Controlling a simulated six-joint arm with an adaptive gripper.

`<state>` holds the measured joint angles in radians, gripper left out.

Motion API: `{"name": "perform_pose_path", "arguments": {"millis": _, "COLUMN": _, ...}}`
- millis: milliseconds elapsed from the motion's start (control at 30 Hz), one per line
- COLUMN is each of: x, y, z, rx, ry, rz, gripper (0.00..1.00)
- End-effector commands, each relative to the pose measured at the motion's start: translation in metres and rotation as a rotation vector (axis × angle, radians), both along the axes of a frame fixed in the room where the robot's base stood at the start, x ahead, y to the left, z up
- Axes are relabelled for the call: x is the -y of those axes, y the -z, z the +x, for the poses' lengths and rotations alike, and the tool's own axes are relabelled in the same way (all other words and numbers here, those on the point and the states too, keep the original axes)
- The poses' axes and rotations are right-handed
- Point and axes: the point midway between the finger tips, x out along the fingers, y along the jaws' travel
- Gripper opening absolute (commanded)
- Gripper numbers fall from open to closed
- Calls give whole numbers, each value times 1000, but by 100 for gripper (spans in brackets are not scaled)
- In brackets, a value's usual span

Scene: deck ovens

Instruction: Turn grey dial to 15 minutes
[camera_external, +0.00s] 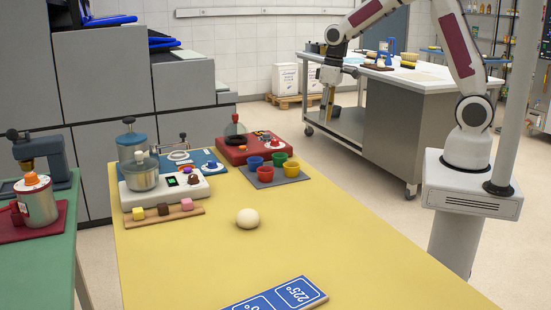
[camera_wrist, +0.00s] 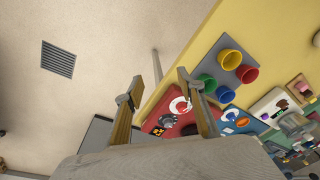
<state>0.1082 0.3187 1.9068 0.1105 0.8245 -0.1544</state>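I cannot single out a grey dial at this size. Small dials and round scales sit on the red unit (camera_external: 232,154), the blue unit (camera_external: 214,160) and the white unit (camera_external: 150,199) at the table's far end. The white unit has a small green-lit display (camera_external: 172,181) and a dark red knob (camera_external: 193,180). In the wrist view, the red unit (camera_wrist: 173,129) lies partly behind one finger, with a white ring scale (camera_wrist: 180,105) on it. My gripper (camera_external: 327,117) points down beyond the table's right edge, away from the units. In the wrist view its fingers (camera_wrist: 158,96) are apart and empty.
Blue, green, red and yellow cups stand on a grey mat (camera_external: 299,179) beside the units. A pale ball (camera_external: 247,218) and a blue 225° board (camera_external: 275,297) lie on the yellow table (camera_external: 340,250). A steel-sided workbench (camera_external: 385,130) stands behind my gripper.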

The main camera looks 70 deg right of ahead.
Motion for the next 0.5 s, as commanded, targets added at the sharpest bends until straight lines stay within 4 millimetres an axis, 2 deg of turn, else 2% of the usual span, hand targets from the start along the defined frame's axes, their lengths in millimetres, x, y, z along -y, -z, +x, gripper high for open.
{"name": "perform_pose_path", "arguments": {"millis": 333, "x": 7, "y": 32, "z": 93, "rx": 93, "ry": -37, "rz": -16, "gripper": 39}}
{"name": "perform_pose_path", "arguments": {"millis": 500, "x": 12, "y": 35, "z": 143, "rx": 179, "ry": -62, "rz": -35, "gripper": 39}}
